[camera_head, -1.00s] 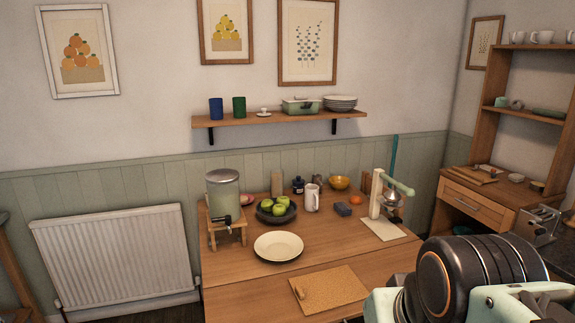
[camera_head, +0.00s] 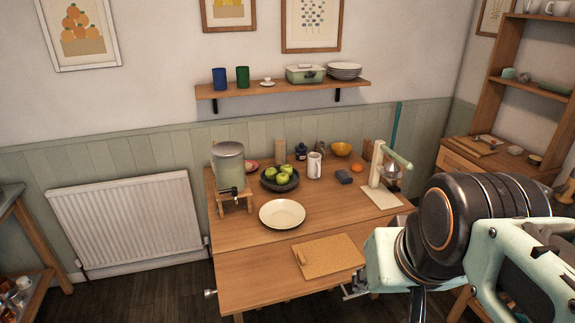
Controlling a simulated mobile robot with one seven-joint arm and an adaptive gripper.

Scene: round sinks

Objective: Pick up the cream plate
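The cream plate (camera_head: 282,214) lies flat on the wooden table, left of the table's middle and in front of a dark bowl of green apples (camera_head: 280,178). It looks empty and nothing covers it. My arm fills the lower right of the view. The end of my gripper (camera_head: 352,290) shows partly at the table's front right edge, to the right of and nearer than the plate, well apart from it. My gripper's fingers are too small and cut off to tell whether they are open or shut.
A wooden board (camera_head: 328,255) lies in front of the plate. A drink dispenser (camera_head: 229,168) on a wooden stand is behind it to the left. The table's front left is clear.

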